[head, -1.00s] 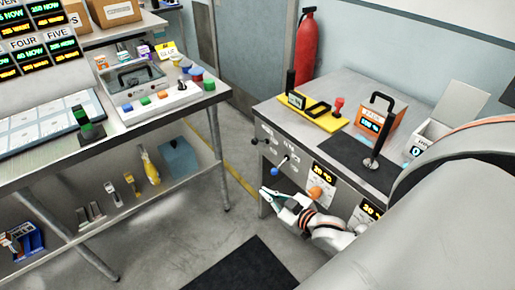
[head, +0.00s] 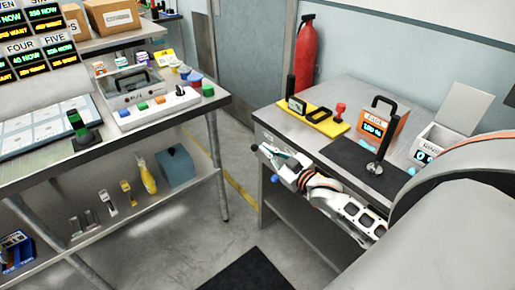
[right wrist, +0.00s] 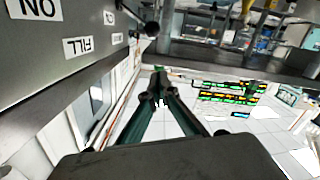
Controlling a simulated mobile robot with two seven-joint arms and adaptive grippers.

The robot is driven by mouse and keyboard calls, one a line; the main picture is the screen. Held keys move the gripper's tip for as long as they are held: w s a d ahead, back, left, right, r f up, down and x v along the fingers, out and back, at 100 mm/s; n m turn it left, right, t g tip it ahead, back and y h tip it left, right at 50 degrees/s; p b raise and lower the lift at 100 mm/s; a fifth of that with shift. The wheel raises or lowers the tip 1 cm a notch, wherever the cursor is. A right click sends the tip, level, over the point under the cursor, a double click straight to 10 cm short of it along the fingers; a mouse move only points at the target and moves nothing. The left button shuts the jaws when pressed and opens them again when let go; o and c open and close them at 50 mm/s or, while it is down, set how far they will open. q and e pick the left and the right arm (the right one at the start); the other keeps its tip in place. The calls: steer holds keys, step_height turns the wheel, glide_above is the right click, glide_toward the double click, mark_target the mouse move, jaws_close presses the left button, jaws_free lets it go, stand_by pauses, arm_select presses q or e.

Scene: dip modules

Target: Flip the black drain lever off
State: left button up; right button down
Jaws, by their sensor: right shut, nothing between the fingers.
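The black drain lever, a round black knob (head: 254,147) on a short rod, sticks out from the front panel of the right bench near its left corner. In the right wrist view the black knob (right wrist: 152,29) shows beyond the fingertips, and its rod runs back to the panel. My right gripper (head: 264,148) is shut and empty, its tips close to the knob. In the right wrist view the fingers (right wrist: 159,92) meet at the tips. I cannot tell whether they touch the lever. My left gripper is not in view.
A blue-knobbed lever (head: 276,179) sits just below my right gripper. Panel labels, including FILL (right wrist: 79,46), appear upside down in the wrist view. The right bench top (head: 352,92) holds a yellow tray (head: 318,121) and an orange display box (head: 384,126). Open floor lies between the benches.

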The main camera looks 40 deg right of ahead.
glide_above(257, 149)
steer(key=s+a, duration=0.2)
steer(key=s, duration=0.1)
steer(key=f, duration=0.2)
steer(key=w+f+b, duration=0.1)
steer(key=shift+d, duration=0.3)
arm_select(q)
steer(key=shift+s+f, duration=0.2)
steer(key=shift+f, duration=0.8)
arm_select(e)
steer(key=shift+w+d+f, duration=0.15)
steer(key=shift+d+f, duration=0.1)
steer(key=shift+f, duration=0.3)
arm_select(q)
steer(key=shift+b, duration=0.3)
arm_select(e)
steer(key=shift+f, duration=0.15)
steer(key=shift+a+n, duration=0.25)
steer(key=shift+n, duration=0.15)
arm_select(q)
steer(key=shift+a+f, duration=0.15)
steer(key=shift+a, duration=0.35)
arm_select(e)
steer(key=shift+f, duration=0.1)
